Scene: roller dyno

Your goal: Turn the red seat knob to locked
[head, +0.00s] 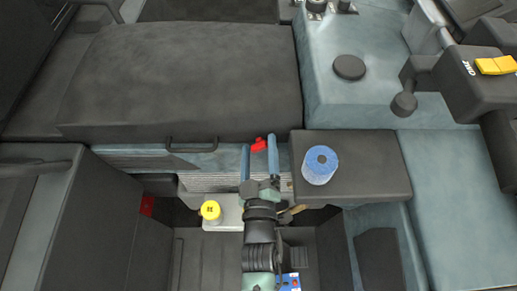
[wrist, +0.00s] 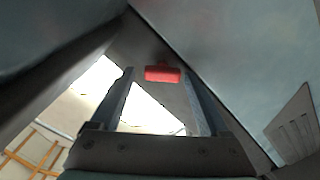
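The red seat knob (head: 259,144) shows in the head view at the front edge of the seat, between the fingertips of my gripper (head: 259,152). In the wrist view the red knob (wrist: 163,73) appears as a short bar lying between the two finger tips, with a visible gap on either side. My gripper (wrist: 163,80) is open, and its blue-grey fingers stand around the knob without clearly touching it. The knob's mount is mostly hidden, and I see no locked mark.
A dark seat cushion (head: 190,75) lies behind the knob. A black handle (head: 192,144) is to the left. A blue roll (head: 320,165) stands on a dark box top (head: 375,165) close on the right. A yellow-capped item (head: 211,211) is at the lower left.

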